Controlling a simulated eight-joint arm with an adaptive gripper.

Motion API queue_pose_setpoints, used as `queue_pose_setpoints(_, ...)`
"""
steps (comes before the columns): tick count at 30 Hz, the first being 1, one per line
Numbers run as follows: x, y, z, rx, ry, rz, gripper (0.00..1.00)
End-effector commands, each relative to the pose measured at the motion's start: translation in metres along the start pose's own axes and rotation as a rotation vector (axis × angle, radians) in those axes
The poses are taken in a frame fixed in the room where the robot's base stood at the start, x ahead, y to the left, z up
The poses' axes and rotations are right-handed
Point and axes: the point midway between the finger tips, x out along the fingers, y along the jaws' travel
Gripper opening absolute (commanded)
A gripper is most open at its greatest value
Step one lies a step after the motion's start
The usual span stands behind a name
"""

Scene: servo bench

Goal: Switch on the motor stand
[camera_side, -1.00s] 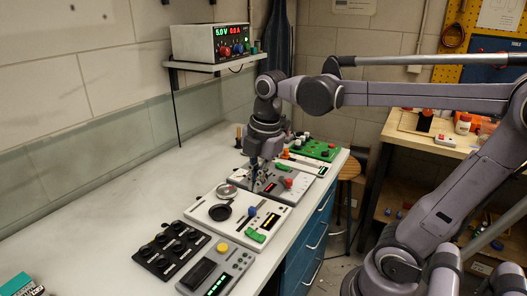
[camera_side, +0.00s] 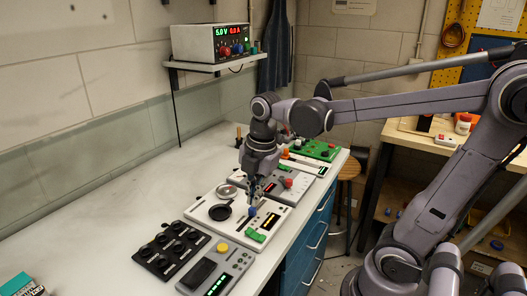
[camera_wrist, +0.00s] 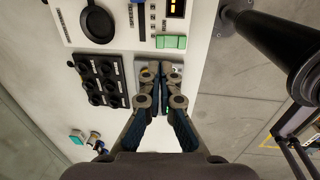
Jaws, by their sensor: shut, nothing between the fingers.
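A white unit (camera_side: 205,214) lies mid-bench with a black round dish (camera_side: 220,212), a metal disc (camera_side: 227,191), a blue knob (camera_side: 253,211), an amber-lit display (camera_side: 268,221) and a green rocker (camera_side: 256,236). No readable label shows which unit is the motor stand. My gripper (camera_side: 252,203) is shut and empty above this white unit, near the blue knob. In the wrist view, my gripper (camera_wrist: 153,66) has its fingertips together over a grey unit, beside the white unit's edge. The green rocker (camera_wrist: 171,42) is just beyond the tips. The fingers hide much of the grey unit.
A grey unit (camera_side: 232,262) with a yellow button and green lights, and a black knob panel (camera_side: 172,250), lie at the front. Behind are a grey unit with a red button (camera_side: 288,183) and a green board (camera_side: 318,150).

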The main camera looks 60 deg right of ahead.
Motion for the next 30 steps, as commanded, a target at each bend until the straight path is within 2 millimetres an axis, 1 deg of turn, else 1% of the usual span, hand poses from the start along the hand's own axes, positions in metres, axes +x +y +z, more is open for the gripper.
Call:
queue_pose_setpoints(1, 0.007, 0.0, 0.0, 0.0, 0.0, 0.0, 0.0)
queue_pose_setpoints(6, 0.029, 0.0, 0.0, 0.0, 0.0, 0.0, 0.0)
queue_pose_setpoints(18, 0.077, 0.0, 0.0, 0.0, 0.0, 0.001, 0.0)
queue_pose_setpoints(24, 0.09, 0.0, 0.0, 0.0, 0.0, 0.001, 0.0)
queue_pose_setpoints(30, 0.093, 0.0, 0.0, 0.0, 0.001, 0.001, 0.0)
